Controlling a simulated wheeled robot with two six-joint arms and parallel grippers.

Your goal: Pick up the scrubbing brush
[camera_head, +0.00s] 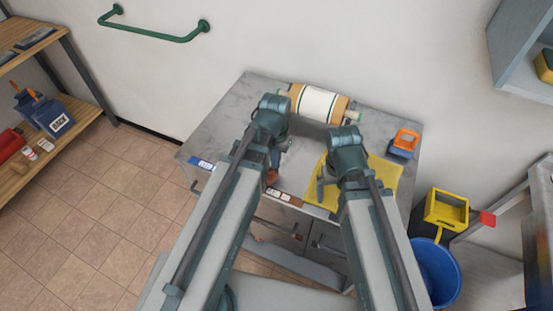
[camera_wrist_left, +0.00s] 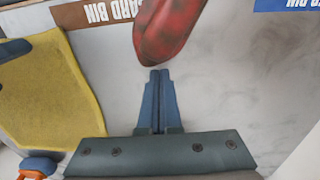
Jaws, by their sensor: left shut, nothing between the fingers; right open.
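An orange-and-blue object (camera_head: 404,143), which looks like the scrubbing brush, sits at the right side of the grey table (camera_head: 225,130). Its orange-and-blue edge also shows at the lower left of the left wrist view (camera_wrist_left: 38,166). My left gripper (camera_head: 275,158) is over the table's middle, well left of the brush. In the left wrist view its blue fingers (camera_wrist_left: 159,74) are shut and empty. A worn red object (camera_wrist_left: 168,28) lies just beyond their tips; contact is unclear. My right gripper (camera_head: 322,186) is open over the yellow cloth, left of the brush; its fingers are partly hidden.
A yellow cloth (camera_head: 384,178) lies on the table's right half. A wrapped roll (camera_head: 318,103) lies along the back edge. Bin labels line the front edge. A blue bucket (camera_head: 437,273) and yellow wringer (camera_head: 446,210) stand to the right. Shelves (camera_head: 60,125) are at left.

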